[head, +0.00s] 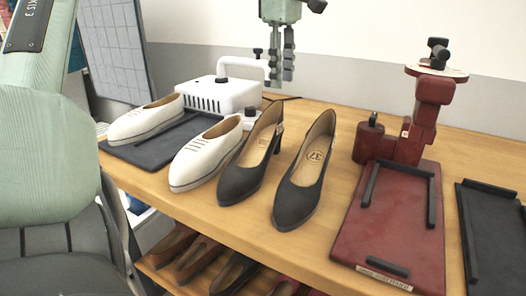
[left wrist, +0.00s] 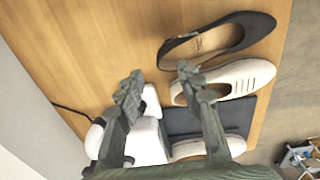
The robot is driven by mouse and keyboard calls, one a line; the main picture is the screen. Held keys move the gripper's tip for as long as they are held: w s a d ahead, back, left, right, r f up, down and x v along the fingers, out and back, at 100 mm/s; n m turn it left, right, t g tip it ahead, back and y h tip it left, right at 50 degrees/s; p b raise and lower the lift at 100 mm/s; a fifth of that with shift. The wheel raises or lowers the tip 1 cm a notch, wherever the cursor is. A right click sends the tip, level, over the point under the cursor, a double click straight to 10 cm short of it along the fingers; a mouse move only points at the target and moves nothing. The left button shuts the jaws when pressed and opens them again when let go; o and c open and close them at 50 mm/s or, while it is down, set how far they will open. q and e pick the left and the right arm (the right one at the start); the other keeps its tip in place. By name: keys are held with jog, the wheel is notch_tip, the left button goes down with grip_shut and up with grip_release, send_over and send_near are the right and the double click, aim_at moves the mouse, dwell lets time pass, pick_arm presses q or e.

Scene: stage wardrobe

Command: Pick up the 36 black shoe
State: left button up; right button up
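Two black heeled shoes stand side by side on the wooden bench. The right black shoe (head: 296,203) has 37 stamped on its insole. The left black shoe (head: 238,183) has a stamp too small to read; it stands beside a white shoe. In the left wrist view, one black shoe (left wrist: 246,34) lies beyond the fingers, its stamp unreadable. My left gripper (head: 281,76) hangs above the back of the bench, behind and above the black shoes. In the left wrist view its fingers (left wrist: 159,72) are apart with nothing held. My right gripper is not in view.
A white shoe (head: 196,165) touches or nearly touches the left black shoe. Another white shoe (head: 146,122) is on a dark mat (head: 150,155), near a white device with a handle (head: 222,94). A red stand (head: 395,215) is at the right. Several shoes fill a lower shelf.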

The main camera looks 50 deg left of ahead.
aim_at(280, 102)
pick_arm(q)
jog(key=f, duration=0.7)
jog(key=shift+a+f, duration=0.1)
jog(key=shift+a, duration=0.2)
grip_shut()
